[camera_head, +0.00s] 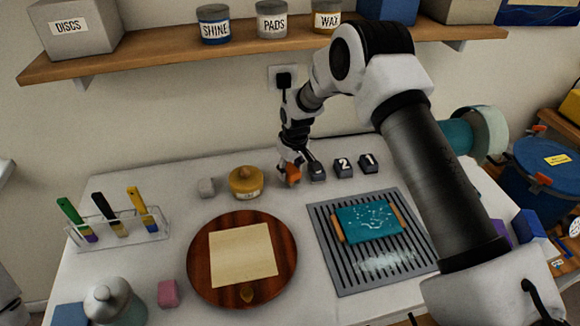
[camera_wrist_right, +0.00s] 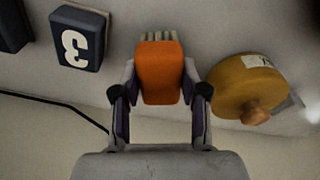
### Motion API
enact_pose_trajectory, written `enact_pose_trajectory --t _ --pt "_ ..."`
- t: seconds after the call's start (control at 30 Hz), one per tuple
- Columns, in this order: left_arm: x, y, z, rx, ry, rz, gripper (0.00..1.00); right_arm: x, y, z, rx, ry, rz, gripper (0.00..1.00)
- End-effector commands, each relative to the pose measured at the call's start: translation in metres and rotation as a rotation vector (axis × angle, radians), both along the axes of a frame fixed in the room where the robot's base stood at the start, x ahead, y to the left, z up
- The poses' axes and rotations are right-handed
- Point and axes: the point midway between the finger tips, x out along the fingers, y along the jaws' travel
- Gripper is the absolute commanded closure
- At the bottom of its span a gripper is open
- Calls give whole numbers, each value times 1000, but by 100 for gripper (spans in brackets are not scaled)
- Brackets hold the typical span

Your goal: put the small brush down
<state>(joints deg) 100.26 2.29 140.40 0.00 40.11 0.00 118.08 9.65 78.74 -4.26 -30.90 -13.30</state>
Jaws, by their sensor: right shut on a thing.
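The small brush (camera_wrist_right: 160,72) has an orange body and pale bristles at its far end. It also shows as an orange spot in the head view (camera_head: 292,175). My right gripper (camera_wrist_right: 157,90) is shut on it, with a finger on each side of the orange body. In the head view the right gripper (camera_head: 289,168) is low over the back of the white table (camera_head: 180,180), between a yellow lidded pot (camera_head: 245,184) and the dark block marked 3 (camera_head: 317,171). I cannot tell whether the bristles touch the table. My left gripper is not in view.
Dark blocks marked 2 (camera_head: 343,167) and 1 (camera_head: 368,162) stand to the right. A grey cube (camera_head: 206,187) is left of the pot. In front are a round wooden board (camera_head: 200,270) and a slotted grey tray (camera_head: 330,270). A brush rack (camera_head: 120,232) stands at left.

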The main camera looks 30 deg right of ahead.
Motion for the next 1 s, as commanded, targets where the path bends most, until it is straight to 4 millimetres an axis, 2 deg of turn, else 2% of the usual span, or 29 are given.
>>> enact_pose_trajectory --t 0.03,0.33,0.37,0.4,0.77,0.87,1.0 --pt "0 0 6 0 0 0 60 0 0 -3 0 1 0 85" --pt "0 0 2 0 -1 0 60 0 0 -11 -1 -2 0 85" --pt "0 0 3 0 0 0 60 0 0 -10 -1 -2 0 47" --pt "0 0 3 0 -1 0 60 0 0 -10 -1 -2 0 32" --pt "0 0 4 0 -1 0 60 0 0 -6 -1 -3 0 32" --pt "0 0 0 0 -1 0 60 -1 0 5 1 -5 0 32" --pt "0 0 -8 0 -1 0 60 -5 -1 37 0 -7 0 32"
